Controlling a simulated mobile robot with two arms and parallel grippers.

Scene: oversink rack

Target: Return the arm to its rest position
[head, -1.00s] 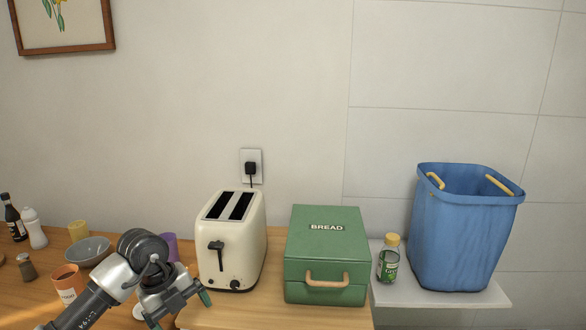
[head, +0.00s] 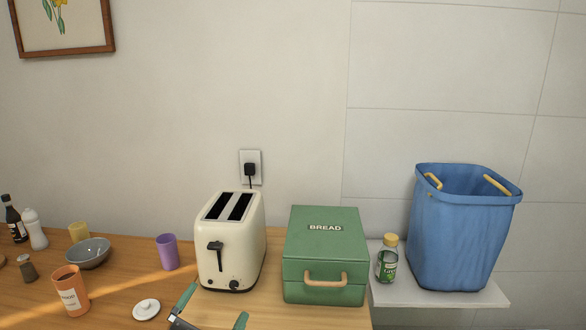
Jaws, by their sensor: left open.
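My left gripper (head: 210,318) shows at the bottom edge of the head view, in front of the cream toaster. Its two green-tipped fingers are spread apart, with nothing between them. The rest of the left arm is below the picture. My right gripper is not in view.
A cream toaster (head: 231,243) and a green bread box (head: 325,255) stand on the wooden counter. A purple cup (head: 168,252), white lid (head: 146,310), orange canister (head: 71,291) and grey bowl (head: 88,254) stand left. A capped jar (head: 387,262) and blue bin (head: 462,230) stand right.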

